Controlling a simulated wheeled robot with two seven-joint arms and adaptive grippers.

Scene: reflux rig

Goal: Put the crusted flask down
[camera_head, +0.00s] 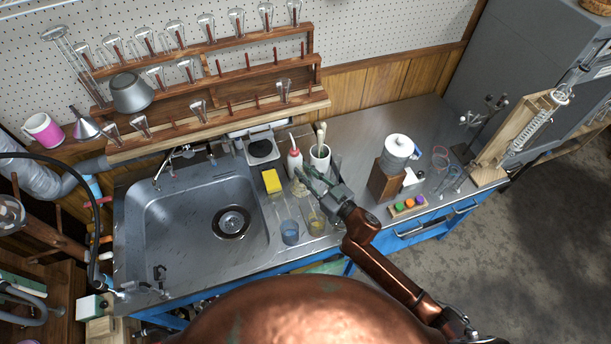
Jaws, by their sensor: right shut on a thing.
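My right gripper (310,181) reaches in from the lower right over the counter, just right of the sink. It is shut on what looks like the crusted flask (299,188), a small piece with a tan, dirty look at the fingertips. The gripper's fingers and nearby things hide much of the flask, and I cannot tell whether its base touches the counter. My left gripper is not in view.
The steel sink (190,220) lies left. A yellow sponge (271,181), a squeeze bottle (294,163), a white brush holder (320,158), a blue beaker (290,232) and a yellowish glass vessel (317,222) crowd the gripper. The counter (360,127) behind right is clear.

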